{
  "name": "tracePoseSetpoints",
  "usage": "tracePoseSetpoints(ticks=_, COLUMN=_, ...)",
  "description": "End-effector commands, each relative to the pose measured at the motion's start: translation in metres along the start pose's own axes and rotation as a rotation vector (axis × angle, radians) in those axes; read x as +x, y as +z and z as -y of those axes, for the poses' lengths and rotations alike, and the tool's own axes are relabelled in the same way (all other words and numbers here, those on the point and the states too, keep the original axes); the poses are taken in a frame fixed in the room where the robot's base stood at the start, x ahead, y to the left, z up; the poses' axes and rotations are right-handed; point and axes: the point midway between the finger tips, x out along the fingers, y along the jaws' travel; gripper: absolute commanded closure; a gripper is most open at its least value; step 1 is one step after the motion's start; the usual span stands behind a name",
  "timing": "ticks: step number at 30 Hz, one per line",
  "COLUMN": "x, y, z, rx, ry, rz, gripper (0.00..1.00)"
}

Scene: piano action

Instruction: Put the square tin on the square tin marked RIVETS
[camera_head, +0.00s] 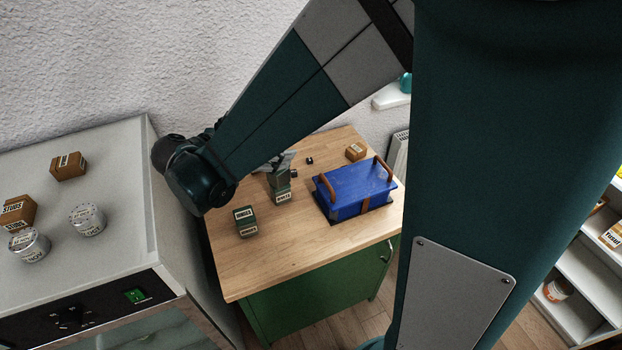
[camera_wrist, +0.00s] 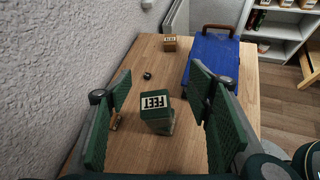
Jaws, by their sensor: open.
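My gripper (camera_wrist: 160,92) is open, its green pads on either side of a green square tin (camera_wrist: 155,103) whose top label reads FEET. The pads look apart from the tin. In the head view, a green tin (camera_head: 283,197) with a white label stands under my gripper (camera_head: 280,160), which partly hides what is above it; I cannot tell whether two tins are stacked there. Another green square tin (camera_head: 246,222), labelled on top and front, stands to the left and nearer. No label in the head view is sharp enough to read as RIVETS.
A blue box (camera_head: 352,190) with brown handles stands right on the wooden tabletop (camera_head: 280,260). A grey cabinet (camera_head: 110,250) with tins is left. The tabletop's front is clear.

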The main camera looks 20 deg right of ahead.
Motion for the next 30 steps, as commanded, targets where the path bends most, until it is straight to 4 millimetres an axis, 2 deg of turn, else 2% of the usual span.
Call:
tracePoseSetpoints(ticks=3, x=0.006, y=0.01, z=0.013, rx=0.09, ry=-0.004, rz=-0.062, gripper=0.49)
tracePoseSetpoints(ticks=15, x=0.013, y=0.029, z=0.056, rx=0.423, ry=-0.038, rz=-0.271, gripper=0.49)
tracePoseSetpoints(ticks=30, x=0.002, y=0.039, z=0.111, rx=0.886, ry=-0.14, rz=-0.516, gripper=0.49)
